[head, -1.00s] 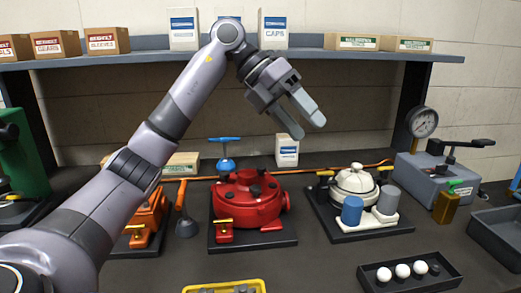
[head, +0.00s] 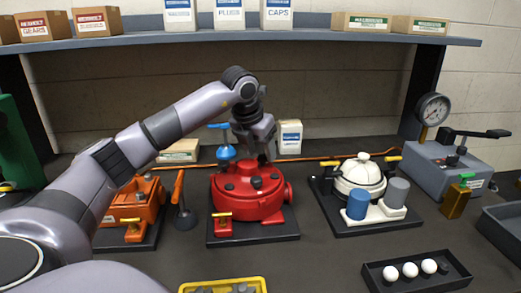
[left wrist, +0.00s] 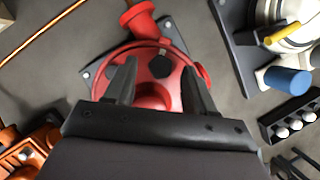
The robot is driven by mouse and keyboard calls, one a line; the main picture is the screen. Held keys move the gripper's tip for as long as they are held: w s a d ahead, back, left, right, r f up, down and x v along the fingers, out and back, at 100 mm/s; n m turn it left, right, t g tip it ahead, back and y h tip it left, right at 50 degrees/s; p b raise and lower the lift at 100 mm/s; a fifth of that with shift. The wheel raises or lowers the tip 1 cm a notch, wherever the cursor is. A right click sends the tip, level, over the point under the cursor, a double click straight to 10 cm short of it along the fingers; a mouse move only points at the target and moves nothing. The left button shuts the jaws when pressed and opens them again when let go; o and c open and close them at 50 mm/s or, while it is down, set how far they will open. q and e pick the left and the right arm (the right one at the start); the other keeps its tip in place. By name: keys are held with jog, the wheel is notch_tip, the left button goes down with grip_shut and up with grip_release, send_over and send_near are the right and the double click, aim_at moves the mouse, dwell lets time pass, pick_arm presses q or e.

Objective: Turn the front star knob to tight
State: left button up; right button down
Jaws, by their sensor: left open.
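The red motor housing (head: 250,208) sits on a black base plate in the middle of the bench, with dark knobs on its round top. One dark knob (head: 257,182) stands toward the front of the top in the head view. In the left wrist view a dark many-sided knob (left wrist: 159,67) shows between the fingertips, on the red housing (left wrist: 135,22). I cannot tell its setting or whether it is the front one. My left gripper (head: 264,157) points down above the housing, open and empty, apparently not touching the knob. My right gripper is not in view.
A blue-handled valve (head: 226,150) stands behind the housing, close to my left gripper. An orange unit (head: 128,205) is at left, a white-domed unit (head: 360,180) at right. A yellow tray (head: 222,285) and a black tray with white balls (head: 455,280) lie in front.

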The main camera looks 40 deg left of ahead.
pick_arm(q)
jog(key=shift+w+f, duration=0.15)
jog(key=shift+f, duration=0.2)
grip_shut()
jog(key=shift+r+m, duration=0.1)
jog(key=shift+m, duration=0.2)
jog(key=m+p, duration=0.1)
jog(key=m+h+p, duration=0.1)
jog(key=m, duration=0.1)
jog(key=shift+a+r+m+h, duration=0.1)
jog(key=shift+a+m+h, duration=0.1)
jog(key=shift+m+h, duration=0.1)
jog(key=shift+w+a+m+h+p, duration=0.15)
jog(key=shift+m+h+p, duration=0.6)
jog(key=shift+m, duration=0.95)
